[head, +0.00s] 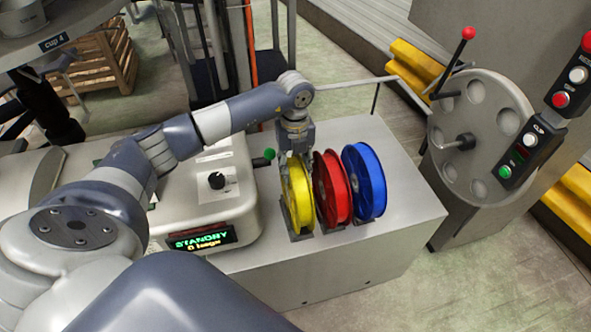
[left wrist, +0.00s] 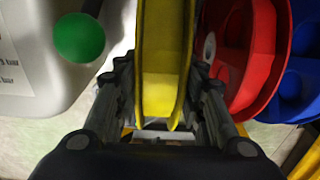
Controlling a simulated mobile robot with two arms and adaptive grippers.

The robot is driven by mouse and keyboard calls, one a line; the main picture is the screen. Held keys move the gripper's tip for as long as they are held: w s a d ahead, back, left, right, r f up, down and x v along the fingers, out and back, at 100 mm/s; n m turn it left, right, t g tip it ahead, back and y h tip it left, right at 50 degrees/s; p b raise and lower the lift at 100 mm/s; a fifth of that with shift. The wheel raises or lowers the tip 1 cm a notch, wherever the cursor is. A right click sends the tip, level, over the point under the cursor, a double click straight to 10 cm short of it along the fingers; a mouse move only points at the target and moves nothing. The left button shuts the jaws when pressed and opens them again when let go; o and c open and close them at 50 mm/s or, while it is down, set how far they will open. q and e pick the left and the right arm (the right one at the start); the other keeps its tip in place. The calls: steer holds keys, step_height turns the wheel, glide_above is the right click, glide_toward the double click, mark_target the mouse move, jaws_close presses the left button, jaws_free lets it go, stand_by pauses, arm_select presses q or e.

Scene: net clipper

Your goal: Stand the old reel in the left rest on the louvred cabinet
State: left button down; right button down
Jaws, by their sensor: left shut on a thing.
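My left gripper (head: 297,152) reaches down from above and is shut on the yellow reel (head: 297,200). In the left wrist view the yellow reel (left wrist: 160,85) stands on edge between the two fingers. The yellow reel is upright at the leftmost dark rest (head: 301,236) on the cabinet (head: 405,205); I cannot tell whether it bears fully on the rest. A red reel (head: 333,190) and a blue reel (head: 366,182) stand upright just to its right. My right gripper is not in view.
A pale machine with a "STANDBY" display (head: 203,238) and a green knob (head: 270,154) stands close left of the yellow reel. A grey disc with round recesses (head: 478,110) and a button panel (head: 545,115) stand at the right. The cabinet's right top is clear.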

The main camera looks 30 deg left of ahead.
arm_select(q)
step_height(320, 180, down, 2)
steer(key=shift+w, duration=0.1)
steer(key=c, duration=1.5)
jaws_free()
steer(key=shift+f, duration=0.1)
steer(key=o, duration=0.5)
steer(key=shift+c, duration=0.2)
step_height(320, 180, up, 11)
steer(key=b, duration=0.3)
steer(key=shift+w+a, duration=0.1)
steer(key=shift+r, duration=0.65)
